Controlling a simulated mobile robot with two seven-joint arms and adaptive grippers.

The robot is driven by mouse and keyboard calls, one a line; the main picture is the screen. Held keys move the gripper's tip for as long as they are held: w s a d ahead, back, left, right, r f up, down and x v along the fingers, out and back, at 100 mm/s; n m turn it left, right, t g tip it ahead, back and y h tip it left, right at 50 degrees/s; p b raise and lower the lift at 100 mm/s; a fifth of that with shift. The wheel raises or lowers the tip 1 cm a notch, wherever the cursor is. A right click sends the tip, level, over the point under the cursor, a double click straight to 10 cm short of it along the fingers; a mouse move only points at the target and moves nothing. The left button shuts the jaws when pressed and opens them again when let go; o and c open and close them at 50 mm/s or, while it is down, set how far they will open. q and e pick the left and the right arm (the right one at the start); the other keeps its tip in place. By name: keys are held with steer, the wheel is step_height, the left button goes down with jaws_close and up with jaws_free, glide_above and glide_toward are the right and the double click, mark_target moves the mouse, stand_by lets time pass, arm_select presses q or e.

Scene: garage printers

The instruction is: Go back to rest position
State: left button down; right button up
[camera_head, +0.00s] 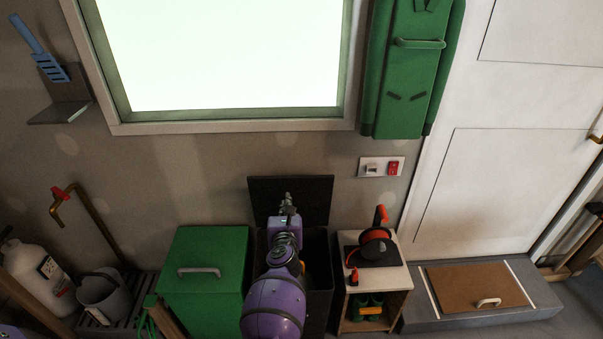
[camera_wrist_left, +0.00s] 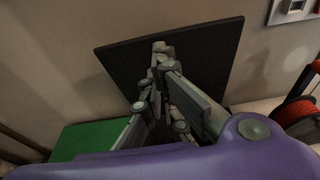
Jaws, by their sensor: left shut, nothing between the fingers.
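My left gripper (camera_head: 287,199) is at the end of my purple arm, in front of the raised black lid of a dark bin (camera_head: 319,275). It is shut and empty. In the left wrist view the fingers of my left gripper (camera_wrist_left: 160,55) come together in front of the black lid (camera_wrist_left: 205,55). The lid (camera_head: 315,196) stands upright against the wall in the head view. My arm hides much of the bin's inside; a small yellowish thing shows in it. My right gripper is not in view.
A green box (camera_head: 205,290) stands left of the bin. A small cabinet (camera_head: 389,270) with a red and black cable reel (camera_head: 376,245) stands right. A grey step (camera_head: 540,292) lies before the white door. A bucket (camera_head: 105,295) and white cylinder (camera_head: 42,277) stand left.

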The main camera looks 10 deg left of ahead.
arm_select(q)
steer(key=d+r+m+t+h, duration=0.25)
steer(key=r+m, duration=0.45)
steer(key=m, duration=0.8)
steer(key=s+f+m+g+p, duration=0.1)
steer(key=s+f+m+g, duration=0.2)
steer(key=s, duration=1.4)
steer(key=s+f+m+g+h+p, duration=0.1)
steer(key=s+f+m+g, duration=0.2)
steer(key=s+f+m, duration=0.6)
steer(key=s+f+m+g+h+p, duration=0.1)
steer(key=s+f+m+g, duration=0.2)
steer(key=s+m, duration=0.9)
steer(key=s+f, duration=0.3)
steer(key=s, duration=1.1)
steer(key=shift+a+f+m+p, duration=0.15)
steer(key=shift+f+m+p, duration=0.05)
steer(key=shift+m+p, duration=0.15)
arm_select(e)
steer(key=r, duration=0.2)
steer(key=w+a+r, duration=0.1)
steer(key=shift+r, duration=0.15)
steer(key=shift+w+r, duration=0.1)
